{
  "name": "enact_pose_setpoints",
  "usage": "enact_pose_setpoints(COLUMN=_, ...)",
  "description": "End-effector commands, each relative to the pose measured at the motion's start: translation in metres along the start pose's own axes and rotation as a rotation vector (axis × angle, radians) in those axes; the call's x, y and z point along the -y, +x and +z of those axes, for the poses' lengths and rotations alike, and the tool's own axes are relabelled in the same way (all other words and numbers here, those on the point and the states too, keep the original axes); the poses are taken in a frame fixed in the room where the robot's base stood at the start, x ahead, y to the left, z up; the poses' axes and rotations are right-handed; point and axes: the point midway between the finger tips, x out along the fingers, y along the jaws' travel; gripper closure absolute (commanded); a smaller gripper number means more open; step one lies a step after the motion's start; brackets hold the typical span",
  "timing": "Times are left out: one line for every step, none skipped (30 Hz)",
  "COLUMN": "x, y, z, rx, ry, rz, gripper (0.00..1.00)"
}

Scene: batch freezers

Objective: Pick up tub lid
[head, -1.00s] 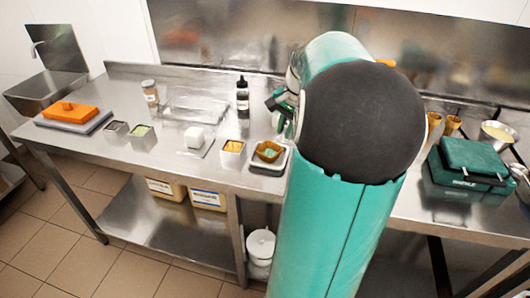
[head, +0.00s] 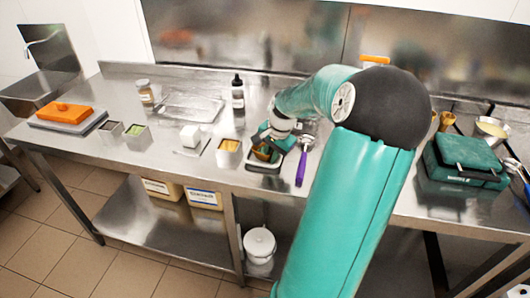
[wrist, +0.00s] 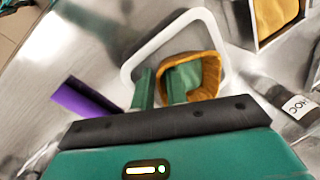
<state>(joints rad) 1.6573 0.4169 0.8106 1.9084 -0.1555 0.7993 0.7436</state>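I cannot tell for sure which piece is the tub lid. A white-rimmed, rounded square piece with a grey inside (head: 263,168) lies flat on the steel counter; its rim shows in the wrist view (wrist: 196,14). My gripper (head: 266,147) is over this piece and bowl. Contact is unclear. A white round tub with a closed top (head: 259,243) stands below the counter.
A purple-handled tool (head: 301,168) lies right of the bowl. A container with orange contents (head: 229,147), a white block (head: 190,135) and a dark bottle (head: 238,94) stand left. A green case (head: 464,160) is right. Labelled tubs (head: 204,198) sit on the lower shelf.

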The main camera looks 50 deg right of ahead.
Motion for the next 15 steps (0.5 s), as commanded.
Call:
enact_pose_setpoints(x=0.0003, y=0.0002, z=0.0001, rx=-0.001, ry=-0.001, rz=0.0, gripper=0.86)
enact_pose_setpoints(x=0.0003, y=0.0, z=0.0, rx=-0.001, ry=0.0, rz=0.0, gripper=0.86)
enact_pose_setpoints(x=0.0002, y=-0.0001, z=0.0, rx=-0.001, ry=0.0, rz=0.0, gripper=0.86)
enact_pose_setpoints(x=0.0002, y=-0.0001, z=0.0, rx=-0.001, ry=0.0, rz=0.0, gripper=0.86)
enact_pose_setpoints(x=0.0002, y=-0.0002, z=-0.0001, rx=-0.001, ry=0.0, rz=0.0, gripper=0.86)
enact_pose_setpoints(x=0.0001, y=-0.0002, z=-0.0001, rx=-0.001, ry=0.0, rz=0.0, gripper=0.93)
enact_pose_setpoints(x=0.0001, y=-0.0002, z=-0.0001, rx=-0.001, ry=0.0, rz=0.0, gripper=0.99)
enact_pose_setpoints(x=0.0001, y=-0.0003, z=-0.0001, rx=-0.001, ry=0.0, rz=0.0, gripper=1.0)
enact_pose_setpoints(x=0.0001, y=-0.0003, z=-0.0001, rx=-0.001, ry=0.0, rz=0.0, gripper=1.0)
enact_pose_setpoints(x=0.0, y=-0.0003, z=-0.0001, rx=-0.001, ry=0.0, rz=0.0, gripper=1.0)
enact_pose_setpoints(x=0.0, y=-0.0003, z=-0.0001, rx=-0.001, ry=0.001, rz=0.0, gripper=1.0)
enact_pose_setpoints(x=0.0001, y=-0.0004, z=-0.0002, rx=-0.001, ry=0.0, rz=0.0, gripper=1.0)
enact_pose_setpoints(x=0.0001, y=-0.0004, z=-0.0002, rx=-0.001, ry=0.001, rz=0.0, gripper=1.0)
enact_pose_setpoints(x=0.0001, y=-0.0004, z=-0.0002, rx=-0.001, ry=0.001, rz=0.0, gripper=1.0)
enact_pose_setpoints(x=0.0001, y=-0.0004, z=-0.0002, rx=-0.001, ry=0.001, rz=0.0, gripper=1.0)
